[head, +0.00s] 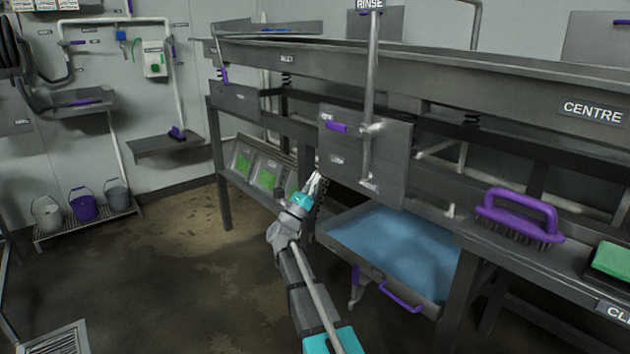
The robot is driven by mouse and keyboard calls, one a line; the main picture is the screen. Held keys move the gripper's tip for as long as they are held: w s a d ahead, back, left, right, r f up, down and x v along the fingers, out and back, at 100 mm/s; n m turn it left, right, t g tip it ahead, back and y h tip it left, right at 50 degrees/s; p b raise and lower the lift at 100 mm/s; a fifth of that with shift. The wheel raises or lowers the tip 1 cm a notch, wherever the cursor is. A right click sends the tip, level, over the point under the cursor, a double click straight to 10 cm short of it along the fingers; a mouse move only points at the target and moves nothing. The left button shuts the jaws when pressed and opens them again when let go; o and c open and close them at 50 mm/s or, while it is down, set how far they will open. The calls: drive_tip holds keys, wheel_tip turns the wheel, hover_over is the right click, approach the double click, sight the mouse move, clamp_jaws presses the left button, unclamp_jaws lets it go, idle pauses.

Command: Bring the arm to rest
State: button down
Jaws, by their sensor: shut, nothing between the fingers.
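My gripper (319,184) is in the middle of the head view, at the end of my outstretched grey and teal arm. Its fingers are together and hold nothing. It points away from me, in front of the dark frame under the long metal trough (430,75). It appears just left of the grey panel (385,155) with the purple-handled valve (343,128). I cannot tell whether it touches the frame behind it.
A tray of blue liquid (400,245) with a purple handle sits low, right of my arm. A purple brush (515,215) and a green pad (612,262) lie on the right shelf. Buckets (83,204) stand at the left wall. The wet floor at left is mostly clear.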

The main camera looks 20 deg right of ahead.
drive_tip(key=shift+w+a+n+t, duration=0.1)
drive_tip(key=shift+a+n+t, duration=0.05)
drive_tip(key=shift+n+t, duration=0.2)
drive_tip(key=w+a+f+n+t+y, duration=0.3)
drive_tip(key=a+f+n+t+y, duration=0.15)
drive_tip(key=n+y, duration=0.65)
drive_tip(key=w+a+f+n+t+y, duration=0.25)
drive_tip(key=a+n+t+y, duration=0.25)
drive_tip(key=n+y, duration=0.6)
drive_tip(key=s+a+f+n+g+y, duration=0.35)
drive_tip(key=a+f+n+g, duration=0.25)
drive_tip(key=f+n, duration=0.55)
drive_tip(key=s+a+f+n+g, duration=0.3)
drive_tip(key=s+f+n+g, duration=0.6)
drive_tip(key=s, duration=0.4)
drive_tip(key=s+d+f+n+g, duration=0.1)
drive_tip(key=s+f+n+g, duration=0.15)
drive_tip(key=s, duration=0.55)
drive_tip(key=s+d+f+n+g, duration=0.1)
drive_tip(key=s+f+n+g, duration=0.1)
drive_tip(key=s+g, duration=0.35)
wheel_tip(320, 180, up, 38)
drive_tip(key=s+t+p, duration=0.1)
drive_tip(key=p, duration=3.6)
drive_tip(key=shift+s+a+t+h+p, duration=0.15)
drive_tip(key=shift+s+t+h+p, duration=0.15)
drive_tip(key=shift+s+t+h, duration=0.15)
